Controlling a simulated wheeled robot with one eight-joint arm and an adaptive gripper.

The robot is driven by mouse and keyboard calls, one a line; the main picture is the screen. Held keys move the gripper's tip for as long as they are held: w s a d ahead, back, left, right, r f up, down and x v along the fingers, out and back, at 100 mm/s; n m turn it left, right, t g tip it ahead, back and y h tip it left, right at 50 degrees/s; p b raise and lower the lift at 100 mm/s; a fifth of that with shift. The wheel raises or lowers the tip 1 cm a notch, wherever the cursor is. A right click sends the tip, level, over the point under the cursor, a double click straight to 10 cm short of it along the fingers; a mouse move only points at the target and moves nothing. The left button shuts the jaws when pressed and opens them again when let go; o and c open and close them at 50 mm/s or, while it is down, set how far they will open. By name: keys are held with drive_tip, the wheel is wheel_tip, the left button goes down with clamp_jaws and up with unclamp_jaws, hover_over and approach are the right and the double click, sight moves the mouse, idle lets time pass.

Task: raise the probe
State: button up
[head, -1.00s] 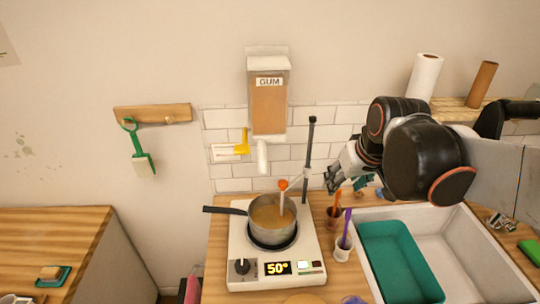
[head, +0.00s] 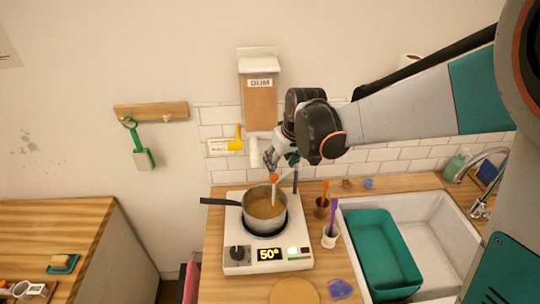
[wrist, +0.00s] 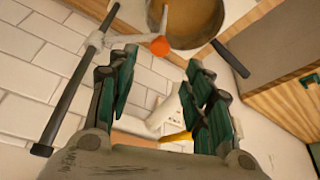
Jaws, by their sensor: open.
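The probe (head: 274,179) has an orange cap and a pale stem that dips into the pot (head: 265,215) of brown liquid. It stands near the dark rod (head: 296,182) of a stand. My gripper (head: 281,163) is open, just above and behind the orange cap. In the wrist view the probe's orange cap (wrist: 159,46) lies just beyond the gap between the open fingers (wrist: 160,66), and nothing is between them. A pale clamp arm reaches from the rod (wrist: 78,92) toward the cap. Whether a finger touches the probe cannot be told.
The pot sits on a white hot plate (head: 268,258) reading 50°. A gum dispenser (head: 259,100) hangs on the wall behind my gripper. Cups with orange and purple tools (head: 330,237) stand right of the plate, beside a sink with a teal basin (head: 380,255).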

sight(274, 176)
drive_tip(key=x, duration=0.8)
drive_tip(key=shift+w+f+b, duration=0.15)
drive_tip(key=shift+f+b, duration=0.1)
drive_tip(key=shift+b, duration=0.05)
drive_tip(key=shift+r, duration=0.1)
clamp_jaws()
